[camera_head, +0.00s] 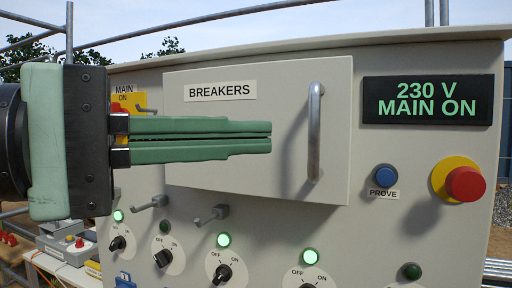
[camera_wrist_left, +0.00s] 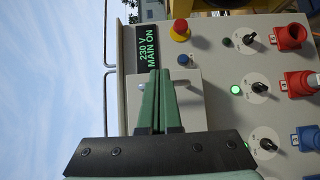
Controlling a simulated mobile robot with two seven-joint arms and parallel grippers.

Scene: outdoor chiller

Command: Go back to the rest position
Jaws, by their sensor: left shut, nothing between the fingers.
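My left gripper (camera_head: 270,144) comes in from the left in the head view, in front of the grey panel (camera_head: 420,150). Its two green fingers are together with nothing between them. They overlap the lower left of the breakers door (camera_head: 250,80), pointing toward the door's metal handle (camera_head: 315,130) with a gap in the picture. In the left wrist view, the shut fingers (camera_wrist_left: 160,75) point toward the panel. I cannot tell how far they are from the door. My right gripper is not in view.
The panel carries a lit "230 V MAIN ON" display (camera_head: 427,99), a blue prove button (camera_head: 385,176) and a red stop button (camera_head: 465,184). Rotary switches (camera_head: 223,273) with lamps line the bottom. Coloured sockets (camera_wrist_left: 300,80) show in the wrist view. Open sky is on the wrist view's left.

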